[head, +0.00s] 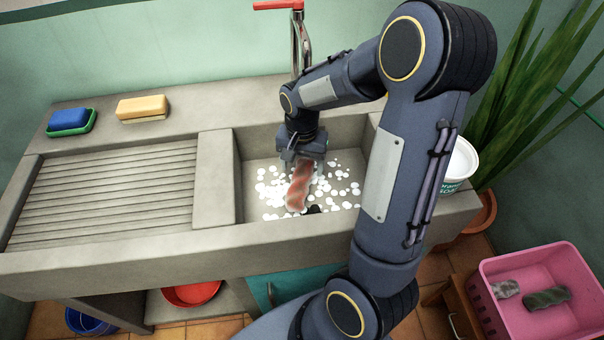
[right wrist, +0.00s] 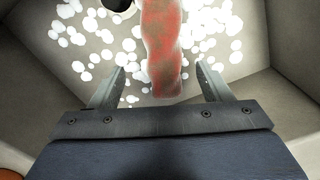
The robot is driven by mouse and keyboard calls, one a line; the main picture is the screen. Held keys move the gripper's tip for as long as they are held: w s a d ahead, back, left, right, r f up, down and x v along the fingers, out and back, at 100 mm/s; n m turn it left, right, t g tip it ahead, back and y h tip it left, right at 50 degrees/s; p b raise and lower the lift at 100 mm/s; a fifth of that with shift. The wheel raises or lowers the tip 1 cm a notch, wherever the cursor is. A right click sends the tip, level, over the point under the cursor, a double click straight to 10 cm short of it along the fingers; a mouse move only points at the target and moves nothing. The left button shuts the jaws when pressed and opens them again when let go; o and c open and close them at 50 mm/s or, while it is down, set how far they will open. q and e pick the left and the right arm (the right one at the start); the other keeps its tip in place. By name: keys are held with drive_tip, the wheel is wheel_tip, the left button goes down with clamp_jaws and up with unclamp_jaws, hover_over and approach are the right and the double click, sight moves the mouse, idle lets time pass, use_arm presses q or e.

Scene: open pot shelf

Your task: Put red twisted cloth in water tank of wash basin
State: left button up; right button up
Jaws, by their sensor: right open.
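The red twisted cloth (head: 299,187) is in the water tank (head: 258,226) of the concrete wash basin, among white suds. My right gripper (head: 303,150) reaches down into the tank, just above the upper end of the cloth. In the right wrist view the gripper (right wrist: 160,85) is open, its fingers on either side of the cloth's near end (right wrist: 162,55) with gaps showing. Whether the cloth lies fully on the tank bottom is hard to tell. A small dark round thing lies by the cloth's lower end. My left gripper is not in view.
A ribbed washboard (head: 110,192) fills the basin's left side. A red-handled tap (head: 299,40) stands behind the tank. A white tub (head: 458,168) is at right; a pink crate (head: 545,258) holds two rolled cloths.

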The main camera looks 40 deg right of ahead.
sight(302, 178)
drive_tip(key=s+a+r+n+t+y, duration=0.1)
drive_tip(key=s+a+r+n, duration=0.1)
drive_tip(key=s+a+r, duration=0.2)
drive_tip(key=s+a+r+n+t+y, duration=0.1)
drive_tip(key=s+a+r+n+t, duration=0.1)
drive_tip(key=s, duration=0.4)
drive_tip(key=s+a+r+n+t+y, duration=0.1)
drive_tip(key=s+a+r+n+t, duration=0.1)
drive_tip(key=s+a+r+n, duration=0.2)
drive_tip(key=shift+s+a+r+y, duration=0.15)
drive_tip(key=shift+s+a+r, duration=0.15)
drive_tip(key=shift+a+r, duration=0.3)
drive_tip(key=shift+s+a+r+y, duration=0.15)
drive_tip(key=shift+s+a+r, duration=0.15)
drive_tip(key=shift+r, duration=0.5)
drive_tip(key=shift+s+a+f+n+t, duration=0.1)
drive_tip(key=shift+s+a+n+t, duration=0.2)
drive_tip(key=shift+a, duration=0.1)
wheel_tip(302, 178, up, 6)
drive_tip(key=p, duration=0.6)
drive_tip(key=shift+f, duration=0.1)
